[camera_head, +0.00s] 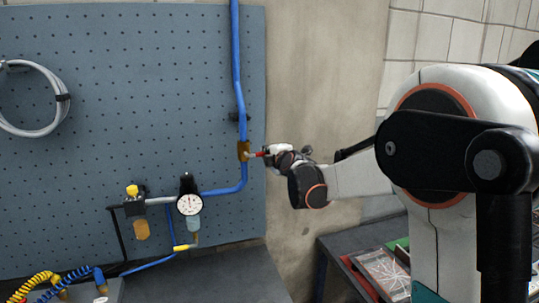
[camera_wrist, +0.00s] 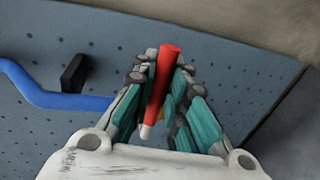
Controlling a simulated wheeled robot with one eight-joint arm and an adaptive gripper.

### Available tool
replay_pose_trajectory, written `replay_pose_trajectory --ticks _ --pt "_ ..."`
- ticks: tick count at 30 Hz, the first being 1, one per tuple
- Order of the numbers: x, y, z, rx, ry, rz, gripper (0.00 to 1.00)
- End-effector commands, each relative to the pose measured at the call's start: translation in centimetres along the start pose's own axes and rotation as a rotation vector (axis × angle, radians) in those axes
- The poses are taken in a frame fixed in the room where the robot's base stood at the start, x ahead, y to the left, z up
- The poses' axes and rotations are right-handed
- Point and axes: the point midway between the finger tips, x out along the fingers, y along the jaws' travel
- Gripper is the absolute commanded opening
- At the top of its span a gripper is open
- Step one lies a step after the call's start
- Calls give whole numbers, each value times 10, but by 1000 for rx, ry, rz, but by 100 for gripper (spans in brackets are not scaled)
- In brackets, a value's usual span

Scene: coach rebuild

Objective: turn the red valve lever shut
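The red valve lever (camera_head: 261,154) points right, roughly level, from a brass valve (camera_head: 244,151) on the upright blue pipe. The pipe runs nearly vertical there, so the lever lies across it. My gripper (camera_head: 272,151) reaches in from the right at the lever. In the wrist view the red lever (camera_wrist: 165,70) lies between the two fingers of my gripper (camera_wrist: 162,76), with a fingertip against each side. Its pale metal end (camera_wrist: 146,132) shows lower down. The valve body is mostly hidden by the fingers in the wrist view.
A blue pegboard (camera_head: 90,110) stands behind the pipe. A gauge (camera_head: 190,204) and a yellow-knobbed regulator (camera_head: 133,191) sit lower left on the line. A grey hose coil (camera_head: 35,130) hangs at far left. A dark bench (camera_head: 235,280) is below, with a tray (camera_head: 385,270) at right.

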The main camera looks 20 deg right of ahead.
Motion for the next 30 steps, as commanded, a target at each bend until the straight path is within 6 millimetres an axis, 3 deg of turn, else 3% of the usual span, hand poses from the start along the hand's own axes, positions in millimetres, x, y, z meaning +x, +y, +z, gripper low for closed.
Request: replay_pose_trajectory --ticks 1,3,17,30 --pt "0 -1 0 -2 1 -1 23" --pt "0 0 0 -1 1 -1 34" --pt "-9 0 0 2 0 0 34" --pt "-83 0 0 1 0 0 34"
